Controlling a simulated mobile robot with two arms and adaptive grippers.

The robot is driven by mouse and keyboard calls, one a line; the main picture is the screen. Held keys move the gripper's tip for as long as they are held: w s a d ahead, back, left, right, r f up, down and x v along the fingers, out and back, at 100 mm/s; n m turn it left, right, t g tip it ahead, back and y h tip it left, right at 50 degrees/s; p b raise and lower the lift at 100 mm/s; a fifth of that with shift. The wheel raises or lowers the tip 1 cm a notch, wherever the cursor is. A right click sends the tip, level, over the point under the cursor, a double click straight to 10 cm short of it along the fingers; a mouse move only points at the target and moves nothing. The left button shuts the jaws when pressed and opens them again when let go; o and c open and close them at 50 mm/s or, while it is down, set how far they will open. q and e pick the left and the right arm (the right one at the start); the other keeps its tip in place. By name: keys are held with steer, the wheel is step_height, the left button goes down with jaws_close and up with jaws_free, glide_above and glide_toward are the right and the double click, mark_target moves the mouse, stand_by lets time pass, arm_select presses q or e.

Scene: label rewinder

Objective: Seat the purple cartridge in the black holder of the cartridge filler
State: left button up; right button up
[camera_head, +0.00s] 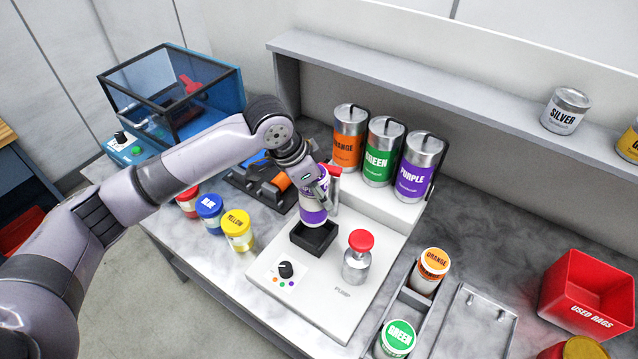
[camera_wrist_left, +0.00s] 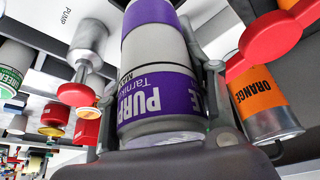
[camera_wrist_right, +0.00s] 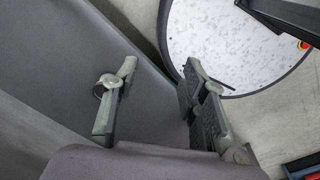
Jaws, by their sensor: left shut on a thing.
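The purple cartridge (camera_head: 313,215) is white with purple bands and upright in the head view. My left gripper (camera_head: 318,188) is shut around its upper part. The left wrist view shows the cartridge (camera_wrist_left: 158,95) close up between the fingers of that gripper (camera_wrist_left: 160,70). The black holder (camera_head: 315,238) is a square open box on the white cartridge filler (camera_head: 340,295). The cartridge's lower end overlaps the holder's back rim in the picture; I cannot tell whether it is inside or just above. My right gripper (camera_wrist_right: 160,105) is open and empty.
A red-topped pump (camera_head: 358,255) stands right of the holder, and a dial (camera_head: 286,270) is in front. Orange, green and purple (camera_head: 415,168) canisters stand behind. A yellow jar (camera_head: 237,230) stands left on the bench. A rack with an orange jar (camera_head: 431,270) is at right.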

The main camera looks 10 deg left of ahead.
arm_select(q)
steer(key=shift+w+f+b, duration=0.1)
steer(key=shift+f+b, duration=0.3)
steer(key=shift+f, duration=0.2)
steer(key=f+b, duration=0.3)
steer(key=shift+w, duration=0.2)
step_height(320, 180, down, 2)
steer(key=b, duration=0.3)
steer(key=shift+f, duration=0.95)
arm_select(e)
step_height(320, 180, down, 7)
steer(key=w, duration=0.2)
steer(key=shift+f, duration=0.2)
steer(key=shift+w+a, duration=0.1)
steer(key=shift+w, duration=0.2)
arm_select(q)
steer(key=shift+f, duration=0.35)
